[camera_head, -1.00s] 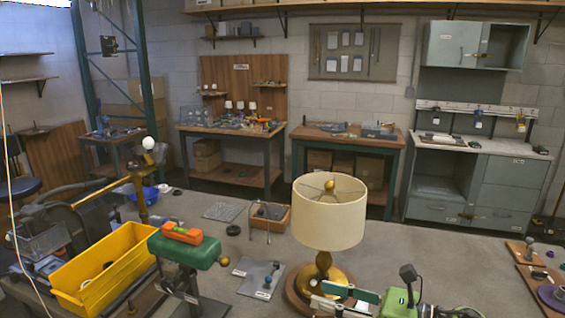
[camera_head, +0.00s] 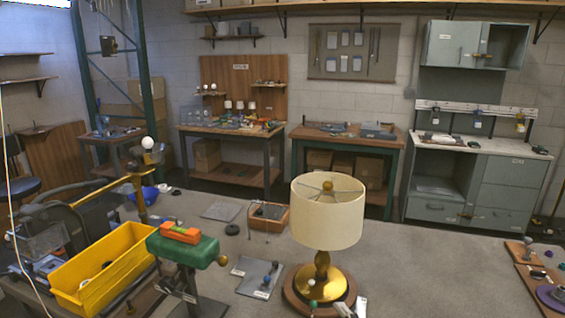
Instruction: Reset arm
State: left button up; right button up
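A table lamp with a cream drum shade (camera_head: 327,228) stands upright on the bench at the front centre. Its brass body (camera_head: 321,266) rests on a round brass and wood base (camera_head: 294,294). A small brass finial (camera_head: 327,185) shows inside the shade's open top. I can make out neither gripper in the head view. Small pale pieces show at the bottom edge in front of the lamp base, too small to identify. The lamp stands free, with nothing holding it.
A yellow bin (camera_head: 105,268) and a green stand with an orange piece (camera_head: 183,243) are left of the lamp. A grey plate with small knobs (camera_head: 258,277) lies between. A wooden tray (camera_head: 268,216) is behind. The bench right of the lamp (camera_head: 430,270) is clear.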

jog(key=s+d+f+m+g+h, duration=0.1)
jog(key=s+d+f+m+g, duration=0.35)
jog(key=s, duration=0.45)
jog(key=s+d+f+m+g+h, duration=0.1)
jog(key=s+f+m+g+h, duration=0.15)
jog(key=s+f+m, duration=0.6)
jog(key=s+d+f+m+g+h, duration=0.1)
jog(key=s+d+f+m+g, duration=0.25)
jog(key=s, duration=0.65)
notch_tip(320, 180, down, 28)
jog(key=s+a+g+b, duration=0.1)
jog(key=s+g, duration=0.1)
jog(key=s+d+f+g+b, duration=0.1)
jog(key=s+d+f, duration=0.2)
jog(key=s+f, duration=1.4)
jog(key=shift+f+n+b, duration=0.3)
jog(key=shift+n, duration=0.05)
jog(key=shift+s, duration=0.1)
